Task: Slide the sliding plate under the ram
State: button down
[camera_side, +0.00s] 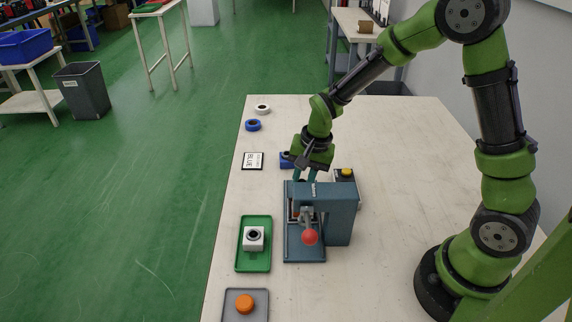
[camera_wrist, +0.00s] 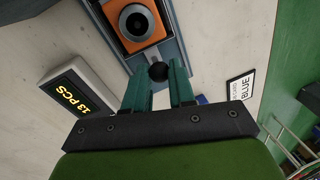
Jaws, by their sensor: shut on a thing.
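The press (camera_side: 338,212), blue-grey with a red ball on its lever (camera_side: 310,237), stands on the table in the side view. My gripper (camera_side: 306,178) is low behind it. In the wrist view its two teal fingers (camera_wrist: 159,78) are closed on a black ball knob (camera_wrist: 158,70) at the near end of the sliding plate (camera_wrist: 179,56). An orange block with a dark-centred grey ring (camera_wrist: 137,22) sits on the plate, cut by the top edge. The ram is not clearly visible, and I cannot tell how the block lies relative to it.
A green tray (camera_side: 241,264) holds a white block (camera_side: 253,239). A grey tray with an orange part (camera_side: 245,303) is in front. A counter reading 13 PCS (camera_wrist: 75,98), a BLUE card (camera_side: 252,161), a blue piece (camera_side: 286,160) and two rings (camera_side: 253,125) lie around. The right table is clear.

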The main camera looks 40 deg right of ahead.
jog(key=s+a, duration=0.2)
jog(key=shift+s+a, duration=0.3)
jog(key=c, duration=0.9)
grip_release()
jog(key=shift+c, duration=0.2)
notch_tip(320, 180, up, 17)
jog(key=s+d, duration=0.2)
jog(key=shift+s+f, duration=0.2)
jog(key=shift+s, duration=0.15)
jog(key=shift+c, duration=0.2)
